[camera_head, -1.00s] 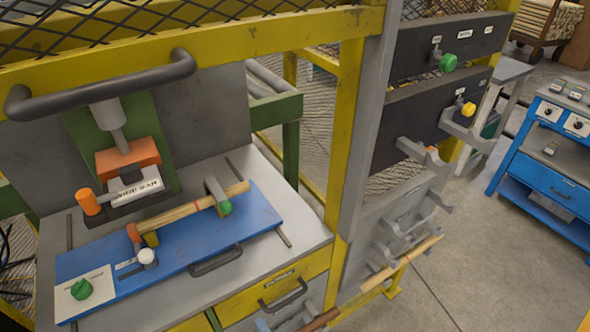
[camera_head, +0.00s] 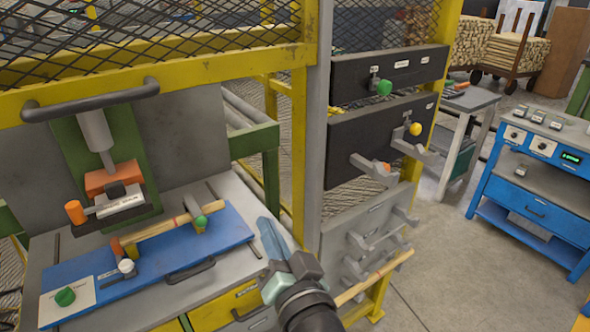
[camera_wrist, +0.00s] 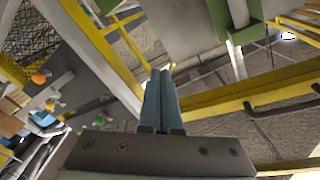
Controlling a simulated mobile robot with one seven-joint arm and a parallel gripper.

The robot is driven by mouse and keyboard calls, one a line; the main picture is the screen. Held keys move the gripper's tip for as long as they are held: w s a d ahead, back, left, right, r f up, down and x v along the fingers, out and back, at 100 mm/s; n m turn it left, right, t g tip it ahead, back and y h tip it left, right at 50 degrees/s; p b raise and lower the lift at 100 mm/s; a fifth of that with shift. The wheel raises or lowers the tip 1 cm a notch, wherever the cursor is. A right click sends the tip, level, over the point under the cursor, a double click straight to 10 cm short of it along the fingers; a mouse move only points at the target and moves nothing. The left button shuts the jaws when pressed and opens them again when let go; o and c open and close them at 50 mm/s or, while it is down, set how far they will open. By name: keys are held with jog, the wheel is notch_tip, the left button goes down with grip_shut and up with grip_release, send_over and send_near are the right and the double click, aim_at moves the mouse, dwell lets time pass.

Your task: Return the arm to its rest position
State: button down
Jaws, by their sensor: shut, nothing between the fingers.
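My gripper (camera_head: 272,240) is in the lower middle of the head view, in front of the right end of the grey bench. Its two blue-grey fingers point up and to the left, are shut together and hold nothing. In the wrist view the closed fingers (camera_wrist: 160,92) point up the picture toward the yellow frame. My dark forearm runs down to the bottom edge of the head view.
A yellow frame post (camera_head: 312,120) with mesh stands just behind my gripper. A blue plate (camera_head: 150,250) holding a wooden spindle (camera_head: 160,229) lies on the bench at left. Grey hooks (camera_head: 375,235) stick out at right. Open floor (camera_head: 440,240) lies further right.

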notch_tip(320, 180, up, 21)
jog(key=s+d+n+t+h, duration=0.1)
jog(key=s+n+t+h, duration=0.15)
jog(key=t, duration=0.25)
jog(key=s+d+r+t+h, duration=0.1)
jog(key=s+r+t+h, duration=0.1)
jog(key=s+r, duration=0.3)
jog(key=s+d+r+t+h, duration=0.1)
jog(key=s+r+t+h, duration=0.1)
jog(key=s+r, duration=0.4)
notch_tip(320, 180, up, 5)
jog(key=shift+d+f+t, duration=0.1)
jog(key=shift+d+t, duration=0.3)
jog(key=shift+t, duration=0.5)
